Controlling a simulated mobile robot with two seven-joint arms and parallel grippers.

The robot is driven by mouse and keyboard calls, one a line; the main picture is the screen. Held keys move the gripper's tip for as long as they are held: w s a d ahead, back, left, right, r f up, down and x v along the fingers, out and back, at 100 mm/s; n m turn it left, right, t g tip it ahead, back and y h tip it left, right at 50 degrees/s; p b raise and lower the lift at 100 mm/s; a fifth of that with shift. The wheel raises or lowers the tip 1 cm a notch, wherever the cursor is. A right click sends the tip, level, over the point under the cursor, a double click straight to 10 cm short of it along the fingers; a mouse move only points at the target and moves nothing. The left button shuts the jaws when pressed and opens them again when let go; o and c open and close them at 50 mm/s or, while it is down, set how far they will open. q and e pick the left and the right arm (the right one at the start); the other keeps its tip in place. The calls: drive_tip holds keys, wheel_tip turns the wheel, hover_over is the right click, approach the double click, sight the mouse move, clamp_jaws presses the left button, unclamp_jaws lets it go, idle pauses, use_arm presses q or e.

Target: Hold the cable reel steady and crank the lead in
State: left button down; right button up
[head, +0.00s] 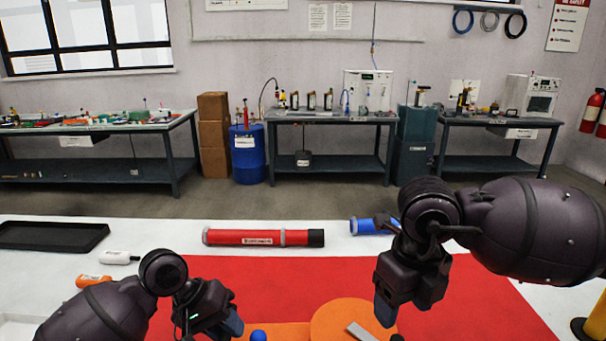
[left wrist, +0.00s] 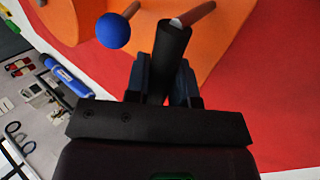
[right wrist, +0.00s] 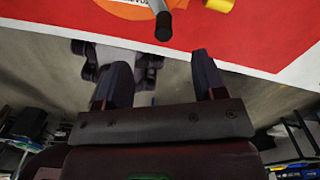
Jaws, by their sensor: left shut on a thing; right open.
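The orange cable reel (head: 335,312) lies on the red mat at the bottom edge of the head view, partly cut off. A grey crank arm (head: 362,332) crosses its disc. My left gripper (head: 232,326) is shut on a black bar-like handle (left wrist: 172,50) beside the orange body in the left wrist view. A blue ball (left wrist: 117,30) sits close to that handle. My right gripper (head: 384,308) is open and empty near the reel's right side. In the right wrist view, a dark crank handle (right wrist: 163,26) stands beyond and between the open fingers (right wrist: 160,75), not touching them.
A red tube (head: 263,238) lies behind the red mat (head: 480,300), with a blue tube (head: 368,226) to its right. A black tray (head: 50,236), a white bottle (head: 118,258) and an orange bottle (head: 92,281) are at left. A yellow object (right wrist: 220,4) is partly visible.

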sight(398, 339)
drive_tip(key=shift+s+d+f, duration=0.1)
drive_tip(key=shift+d+f, duration=0.05)
drive_tip(key=shift+f, duration=4.95)
drive_tip(key=shift+c, duration=0.3)
drive_tip(key=c, duration=1.1)
drive_tip(key=shift+f, duration=0.3)
drive_tip(key=shift+s, duration=0.1)
